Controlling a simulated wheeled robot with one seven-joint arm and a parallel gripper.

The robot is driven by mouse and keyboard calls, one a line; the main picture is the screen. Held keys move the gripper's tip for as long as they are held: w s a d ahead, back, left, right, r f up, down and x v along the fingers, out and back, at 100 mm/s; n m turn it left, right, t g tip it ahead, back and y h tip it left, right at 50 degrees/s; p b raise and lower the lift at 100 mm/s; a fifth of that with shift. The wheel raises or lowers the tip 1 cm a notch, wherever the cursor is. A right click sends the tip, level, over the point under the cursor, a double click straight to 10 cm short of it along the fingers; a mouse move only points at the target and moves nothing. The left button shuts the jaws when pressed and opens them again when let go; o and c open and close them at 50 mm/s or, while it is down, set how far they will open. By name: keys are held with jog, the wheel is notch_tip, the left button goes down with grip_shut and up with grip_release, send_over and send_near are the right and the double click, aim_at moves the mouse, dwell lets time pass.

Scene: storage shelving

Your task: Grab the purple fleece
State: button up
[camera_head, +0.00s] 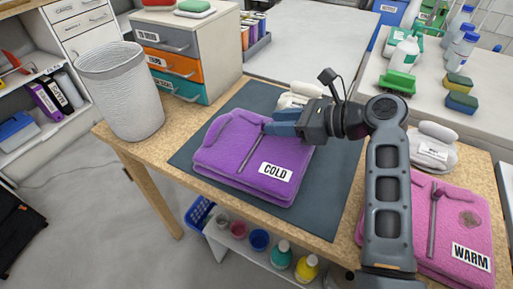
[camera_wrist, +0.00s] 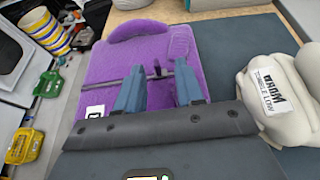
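The purple fleece (camera_head: 238,160) lies folded on a dark mat on the wooden table in the head view, with a white "COLD" label at its front. It also shows in the wrist view (camera_wrist: 115,62), with a dark zip line across it. My gripper (camera_head: 268,127) reaches in from the right, over the fleece's right part. In the wrist view its two blue-grey fingers (camera_wrist: 158,88) are spread apart over the fleece, either side of a narrow purple strip near the zip. I cannot tell whether the fingertips touch the cloth.
A pink fleece (camera_head: 460,225) labelled "WARM" lies at the right. White rolled bundles (camera_head: 432,150) lie near my arm. A wire-mesh bin (camera_head: 122,90) stands left, a drawer unit (camera_head: 190,55) behind. The dark mat (camera_head: 325,205) has bare room in front.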

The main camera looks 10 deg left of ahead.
aim_at(263, 122)
jog(key=x, duration=0.4)
jog(key=shift+s+a+f, duration=0.1)
jog(key=shift+s+a, duration=0.05)
jog(key=shift+a, duration=0.1)
grip_shut()
dwell(1.2)
